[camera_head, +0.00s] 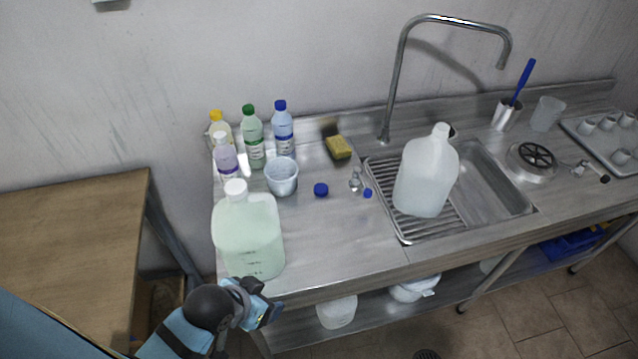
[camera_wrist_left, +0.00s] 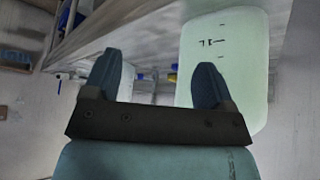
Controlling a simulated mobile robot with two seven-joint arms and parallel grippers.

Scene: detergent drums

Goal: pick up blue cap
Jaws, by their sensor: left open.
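A blue cap (camera_head: 321,189) lies on the steel counter (camera_head: 330,245), right of the white tub (camera_head: 281,178). A smaller blue cap (camera_head: 368,193) lies farther right, beside a small clear glass item (camera_head: 355,180). My left gripper (camera_head: 268,302) is at the counter's front edge, in front of the pale green jug (camera_head: 250,240), apart from both caps. In the left wrist view its fingers (camera_wrist_left: 160,80) are spread with nothing held between them, and the jug (camera_wrist_left: 232,60) is close behind. Small blue spots there are too small to identify. My right gripper is out of view.
Several bottles, including a blue-capped one (camera_head: 283,133), stand at the back left. A yellow sponge (camera_head: 338,147) lies behind the caps. A large translucent jug (camera_head: 427,175) stands on the drain rack (camera_head: 385,175). Counter front of the caps is clear.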

